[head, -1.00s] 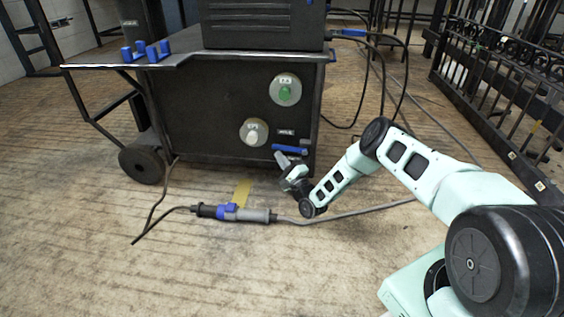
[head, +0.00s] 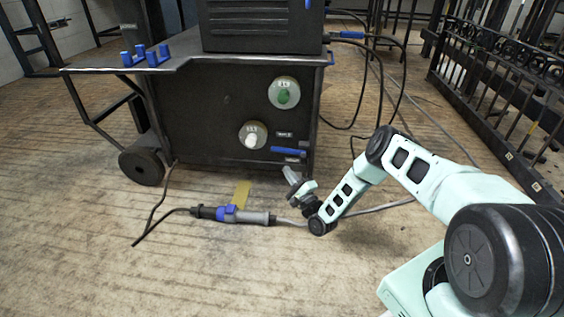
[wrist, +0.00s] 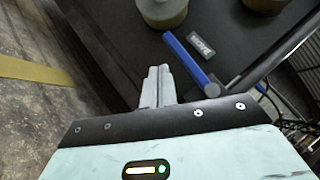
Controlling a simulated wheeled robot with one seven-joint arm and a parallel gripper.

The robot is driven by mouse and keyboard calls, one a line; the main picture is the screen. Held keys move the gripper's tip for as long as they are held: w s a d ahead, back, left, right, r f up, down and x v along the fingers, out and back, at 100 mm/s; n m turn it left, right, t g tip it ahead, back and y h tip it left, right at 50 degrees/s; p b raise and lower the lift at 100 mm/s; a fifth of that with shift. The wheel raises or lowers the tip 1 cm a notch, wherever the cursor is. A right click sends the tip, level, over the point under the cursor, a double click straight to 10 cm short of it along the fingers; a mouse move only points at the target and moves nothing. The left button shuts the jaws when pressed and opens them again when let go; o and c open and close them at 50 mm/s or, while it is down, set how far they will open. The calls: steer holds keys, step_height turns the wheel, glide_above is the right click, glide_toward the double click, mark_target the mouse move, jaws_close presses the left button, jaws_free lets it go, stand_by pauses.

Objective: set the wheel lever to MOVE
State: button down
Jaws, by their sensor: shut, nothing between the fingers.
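The wheel lever is a blue bar (head: 288,151) low on the right of the dark cart's front panel (head: 205,120). It lies nearly level, its right end slightly lower. One small dark label (head: 285,134) is above it and another (head: 292,160) just below; their words are too small to read surely. In the wrist view the lever (wrist: 190,62) runs beside a label (wrist: 201,44). My gripper (head: 287,172) is shut and empty, below the lever and apart from it. Its closed fingers (wrist: 157,84) show left of the lever in the wrist view.
A green knob (head: 285,92) and a white knob (head: 251,136) sit on the panel. A torch with a blue grip (head: 230,212) and its cable lie on the floor by a yellow strip (head: 241,192). The cart's wheel (head: 142,165) is at left. Iron railings stand at right.

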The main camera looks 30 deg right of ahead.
steer(key=v, duration=1.1)
steer(key=shift+p, duration=0.45)
